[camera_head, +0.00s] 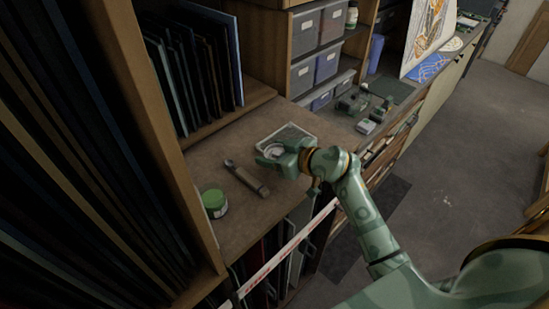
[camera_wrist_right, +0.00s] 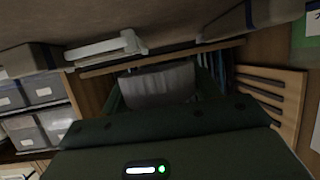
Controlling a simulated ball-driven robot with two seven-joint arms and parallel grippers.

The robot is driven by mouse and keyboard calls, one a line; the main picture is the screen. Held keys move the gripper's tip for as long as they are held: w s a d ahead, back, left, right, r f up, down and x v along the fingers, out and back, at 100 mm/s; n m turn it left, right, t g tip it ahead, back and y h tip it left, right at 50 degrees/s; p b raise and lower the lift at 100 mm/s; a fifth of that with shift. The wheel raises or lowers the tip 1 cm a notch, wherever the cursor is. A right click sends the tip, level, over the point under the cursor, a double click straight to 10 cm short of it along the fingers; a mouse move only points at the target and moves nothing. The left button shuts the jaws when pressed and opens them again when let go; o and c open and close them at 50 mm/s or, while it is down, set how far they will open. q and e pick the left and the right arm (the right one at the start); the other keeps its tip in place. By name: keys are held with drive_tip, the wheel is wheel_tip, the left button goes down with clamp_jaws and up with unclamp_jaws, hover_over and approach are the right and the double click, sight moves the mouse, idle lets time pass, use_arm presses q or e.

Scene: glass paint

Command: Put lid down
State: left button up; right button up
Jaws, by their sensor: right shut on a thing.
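My right gripper (camera_head: 272,156) is over the brown worktop, beside a pale square tray. It is shut on a round, silver-grey lid (camera_head: 274,150). The lid also shows in the right wrist view (camera_wrist_right: 158,85) as a grey, ribbed shape between the dark fingers; its lower part is hidden by the gripper. I cannot tell whether the lid touches the worktop. A small green jar (camera_head: 215,203) with a pale green top stands upright near the worktop's left front. My left gripper is not in view.
A tool with a brown handle (camera_head: 247,178) lies between the jar and my right gripper. The pale-rimmed tray (camera_head: 301,130) lies just behind the gripper. Upright dark panels (camera_head: 205,60) fill the rack at the back left. Grey bins (camera_head: 304,75) stand in shelves behind.

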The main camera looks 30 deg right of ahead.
wheel_tip(320, 180, down, 2)
drive_tip(key=shift+f, duration=0.1)
